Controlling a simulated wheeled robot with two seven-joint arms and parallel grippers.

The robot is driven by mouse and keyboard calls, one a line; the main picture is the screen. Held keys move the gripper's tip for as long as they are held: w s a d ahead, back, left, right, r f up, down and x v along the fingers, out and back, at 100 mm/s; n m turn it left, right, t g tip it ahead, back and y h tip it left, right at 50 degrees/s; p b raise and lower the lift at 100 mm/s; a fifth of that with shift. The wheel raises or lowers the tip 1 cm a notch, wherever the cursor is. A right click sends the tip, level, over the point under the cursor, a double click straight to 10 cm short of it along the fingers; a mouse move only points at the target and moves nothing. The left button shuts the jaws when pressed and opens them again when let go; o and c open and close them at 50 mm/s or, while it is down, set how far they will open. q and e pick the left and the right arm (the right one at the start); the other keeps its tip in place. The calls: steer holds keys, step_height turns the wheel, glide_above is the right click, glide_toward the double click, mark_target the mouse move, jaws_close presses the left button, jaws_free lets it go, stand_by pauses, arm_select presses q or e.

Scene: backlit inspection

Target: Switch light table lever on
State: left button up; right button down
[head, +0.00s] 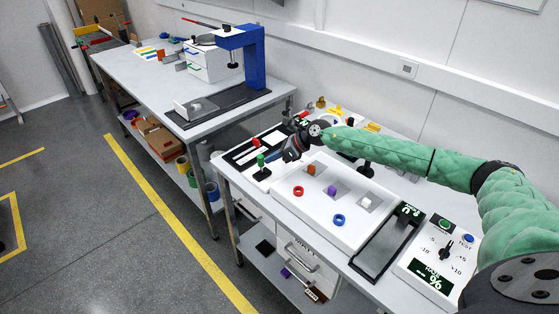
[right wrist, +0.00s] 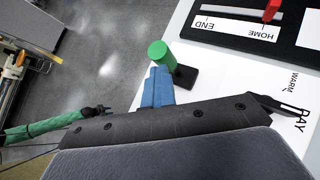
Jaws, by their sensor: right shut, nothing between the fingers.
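The lever with a green knob (head: 261,160) stands on a small black base at the left end of the white light table (head: 290,211). In the right wrist view the green knob (right wrist: 160,53) is just beyond my blue fingertips. My right gripper (head: 287,154) is shut and empty, close to the right of the lever. In the right wrist view its fingertips (right wrist: 157,85) overlap the lower edge of the knob; I cannot tell whether they touch. The labels WARM and DAY (right wrist: 298,115) lie beside the lever. What seems to be my left gripper (right wrist: 102,109) is small and unclear.
A slider with a red knob (head: 256,142) lies behind the lever. Orange, purple and white blocks and red and blue rings (head: 339,220) lie on the light table. A dial panel (head: 437,262) is at the right. A second bench (head: 152,79) stands at the left, across a gap.

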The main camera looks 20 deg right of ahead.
arm_select(q)
steer(key=shift+w+d+r, duration=0.2)
steer(key=shift+w+r, duration=0.35)
arm_select(e)
steer(key=shift+s+a+r+h, duration=0.2)
steer(key=shift+a+r+h, duration=0.15)
steer(key=shift+a, duration=0.2)
steer(key=shift+s+a+r+h, duration=0.15)
steer(key=shift+a+r+h, duration=0.1)
steer(key=shift+a+r, duration=0.25)
arm_select(q)
steer(key=shift+s+f, duration=0.1)
